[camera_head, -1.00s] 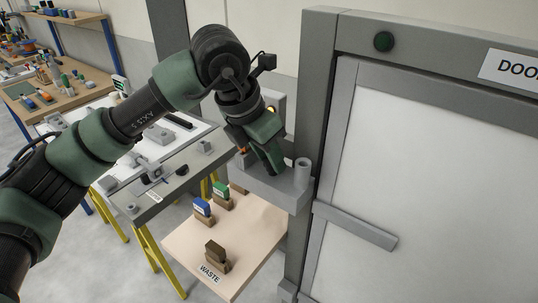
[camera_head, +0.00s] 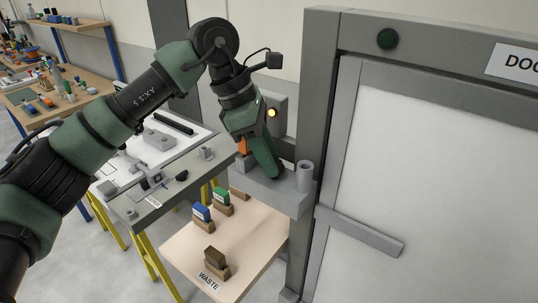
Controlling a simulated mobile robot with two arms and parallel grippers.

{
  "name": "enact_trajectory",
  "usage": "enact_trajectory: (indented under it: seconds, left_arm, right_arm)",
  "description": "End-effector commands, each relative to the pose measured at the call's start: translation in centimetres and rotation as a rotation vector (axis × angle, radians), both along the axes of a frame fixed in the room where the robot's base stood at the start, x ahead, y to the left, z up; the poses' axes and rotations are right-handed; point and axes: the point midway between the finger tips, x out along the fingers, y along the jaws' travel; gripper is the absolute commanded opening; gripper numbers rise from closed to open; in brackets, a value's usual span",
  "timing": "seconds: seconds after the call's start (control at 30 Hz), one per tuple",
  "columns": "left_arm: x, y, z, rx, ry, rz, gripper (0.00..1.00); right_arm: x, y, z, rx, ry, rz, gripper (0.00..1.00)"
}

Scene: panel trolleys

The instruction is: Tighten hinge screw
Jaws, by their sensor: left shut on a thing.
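My left gripper (camera_head: 264,168) reaches down over the grey shelf bracket (camera_head: 270,189) beside the door frame. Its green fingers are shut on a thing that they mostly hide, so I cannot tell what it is. A small orange piece (camera_head: 242,147) shows just left of the fingers, above a grey block on the bracket. A grey upright hinge cylinder (camera_head: 305,176) stands at the bracket's right end, a little right of the fingers. No hinge screw can be made out. My right gripper is not in view.
The door panel (camera_head: 440,170) and its grey frame (camera_head: 317,110) fill the right. Below, the waste table (camera_head: 245,255) carries several small blocks. A grey bench (camera_head: 150,205) with parts stands left.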

Motion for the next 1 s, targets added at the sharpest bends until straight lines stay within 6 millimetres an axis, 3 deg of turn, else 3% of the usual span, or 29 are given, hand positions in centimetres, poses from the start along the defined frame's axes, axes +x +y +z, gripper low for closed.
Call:
enact_trajectory:
  seconds: [0.4,0.97,1.0]
  left_arm:
    - [0.25,-0.05,0.18,0.000,-0.003,-0.206,0.00]
    - [0.28,-0.05,0.11,0.001,-0.004,-0.239,0.00]
    - [0.29,-0.05,0.11,0.001,-0.004,-0.239,0.37]
  right_arm:
    - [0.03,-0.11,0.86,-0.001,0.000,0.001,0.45]
    - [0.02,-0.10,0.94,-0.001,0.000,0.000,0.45]
    - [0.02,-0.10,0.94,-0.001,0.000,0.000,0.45]
